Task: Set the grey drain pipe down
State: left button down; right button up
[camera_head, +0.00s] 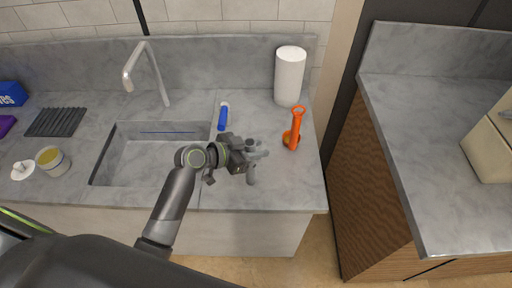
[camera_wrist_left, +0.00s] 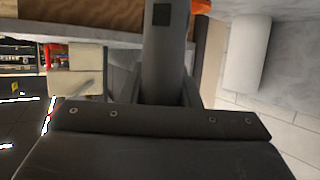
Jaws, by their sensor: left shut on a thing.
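The grey drain pipe (camera_head: 252,175) is at my left gripper (camera_head: 250,156), over the counter to the right of the sink in the head view. In the left wrist view the pipe (camera_wrist_left: 165,50) stands as a broad grey cylinder between the two fingers. My left gripper (camera_wrist_left: 165,90) is shut on it. The gripper and wrist hide part of the pipe in the head view. I cannot tell whether its lower end touches the counter (camera_head: 285,190). My right gripper is not in view.
An orange tool (camera_head: 295,128) and a white roll (camera_head: 290,75) stand right of the gripper. The sink (camera_head: 140,165) and faucet (camera_head: 148,72) are left. Bare counter lies in front, up to its edge.

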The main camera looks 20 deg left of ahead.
pick_arm(q)
jog(key=shift+f, duration=0.1)
jog(key=c, duration=1.5)
grip_release()
jog(key=shift+f, duration=0.1)
jog(key=o, duration=0.4)
jog(key=shift+s+a+r, duration=0.15)
jog(key=shift+a+r, duration=0.1)
jog(key=shift+b+v, duration=1.2)
jog(key=shift+v, duration=4.6)
jog(key=shift+r, duration=0.1)
